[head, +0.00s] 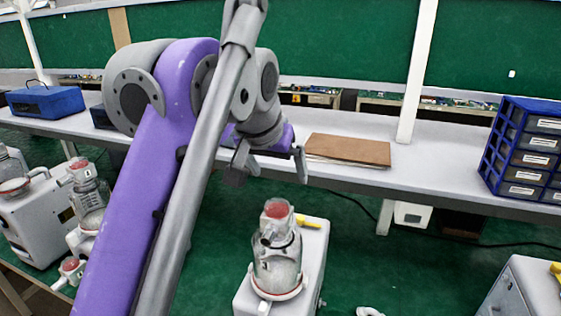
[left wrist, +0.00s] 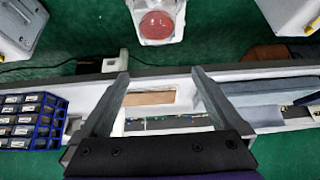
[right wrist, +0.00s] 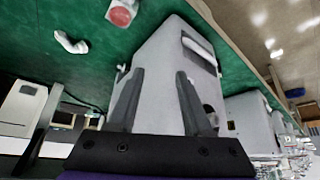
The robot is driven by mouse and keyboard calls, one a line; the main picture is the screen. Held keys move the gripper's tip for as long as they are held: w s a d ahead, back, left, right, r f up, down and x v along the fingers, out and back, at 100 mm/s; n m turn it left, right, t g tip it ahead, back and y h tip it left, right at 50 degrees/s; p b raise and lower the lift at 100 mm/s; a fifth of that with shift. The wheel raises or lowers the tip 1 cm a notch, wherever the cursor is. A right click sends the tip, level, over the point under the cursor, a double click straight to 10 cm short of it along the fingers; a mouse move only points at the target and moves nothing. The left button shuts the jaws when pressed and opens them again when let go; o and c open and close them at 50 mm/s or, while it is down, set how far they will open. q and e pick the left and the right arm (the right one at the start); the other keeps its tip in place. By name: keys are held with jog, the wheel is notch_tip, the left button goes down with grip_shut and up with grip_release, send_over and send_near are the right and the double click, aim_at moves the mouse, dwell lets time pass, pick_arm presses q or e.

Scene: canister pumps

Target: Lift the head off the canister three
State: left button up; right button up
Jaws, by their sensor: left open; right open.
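A clear canister (head: 277,270) with a red-topped head (head: 277,215) on it stands upright on a white pump box (head: 313,250) in the middle of the head view. I see no number on it. My left gripper (head: 268,168) is open and empty, above and behind this canister. In the left wrist view the red top (left wrist: 156,25) shows at the upper edge, beyond the open fingers (left wrist: 160,75). My right gripper (right wrist: 160,75) is open and shows only in its wrist view, facing a white pump box (right wrist: 165,75). A red-topped piece (right wrist: 122,12) shows at that view's top.
More canister pumps (head: 90,200) stand at the left, partly behind my arm. Another white box (head: 525,290) is at the right edge. A white curved piece (head: 370,311) lies on the green surface. The bench behind holds brown boards (head: 347,150) and blue drawers (head: 527,150).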

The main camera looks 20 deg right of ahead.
aim_at(277, 204)
pick_arm(q)
notch_tip(277, 204, down, 8)
jog(key=b, duration=0.3)
jog(key=shift+s+a+r+b, duration=0.1)
jog(key=shift+s+r+b, duration=0.1)
jog(key=shift+b, duration=0.2)
jog(key=shift+f+b, duration=0.4)
jog(key=shift+f, duration=0.5)
pick_arm(e)
jog(key=s+f, duration=0.3)
jog(key=f, duration=0.4)
jog(key=shift+s+f+g, duration=0.15)
jog(key=shift+s+g, duration=0.2)
jog(key=shift+g, duration=0.05)
pick_arm(q)
jog(key=shift+w, duration=0.1)
grip_shut()
jog(key=shift+r, duration=0.2)
pick_arm(e)
jog(key=shift+w+r, duration=0.1)
jog(key=shift+r, duration=0.1)
